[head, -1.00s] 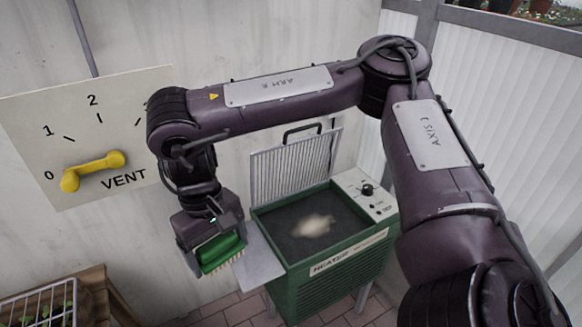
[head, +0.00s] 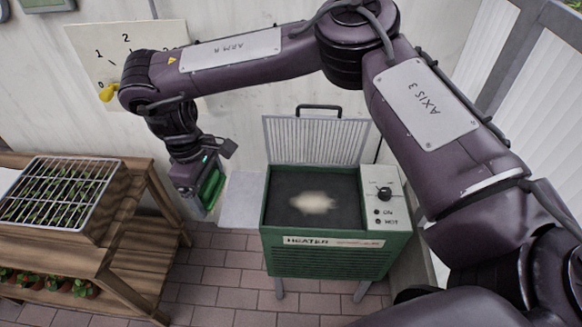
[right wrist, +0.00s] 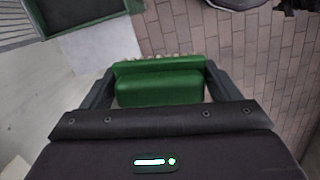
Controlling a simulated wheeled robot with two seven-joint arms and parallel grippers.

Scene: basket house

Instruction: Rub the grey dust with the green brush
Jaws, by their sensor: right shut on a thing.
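The green brush (head: 211,189) is held in my right gripper (head: 203,195), to the left of the heater and above its pale side shelf. In the right wrist view the brush (right wrist: 158,85) sits between the two fingers, its pale bristles facing away from the wrist. The grey dust (head: 313,203) is a light patch on the dark top of the green heater (head: 325,262). The brush is apart from the dust. My left gripper is not in view.
The heater's grille lid (head: 318,140) stands open at the back. A pale side shelf (head: 241,200) is on its left and a knob (head: 384,193) on its right. A wooden bench (head: 120,205) with a wire-covered seedling box stands at left. Brick floor lies clear between.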

